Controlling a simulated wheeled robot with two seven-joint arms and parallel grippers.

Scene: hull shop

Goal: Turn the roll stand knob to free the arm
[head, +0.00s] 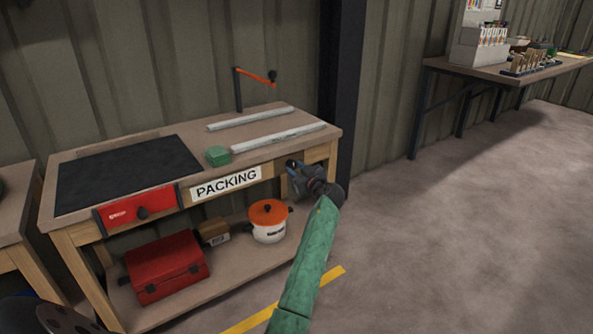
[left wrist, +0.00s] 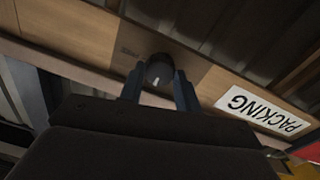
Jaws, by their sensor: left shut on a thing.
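A dark round knob (left wrist: 160,71) with a short white mark sits on the wooden front of the packing bench. In the left wrist view it is between the two fingers of my left gripper (left wrist: 159,84), which is shut on it. In the head view my left gripper (head: 293,166) is at the bench front, right of the PACKING sign, and hides the knob. An orange arm (head: 256,75) with a black end stands out to the right from a dark upright post (head: 238,92) at the back of the bench. My right gripper is not in view.
A red drawer (head: 120,214) is at the front left. A red toolbox (head: 165,265) and white pot (head: 268,232) stand below. Floor at right is clear.

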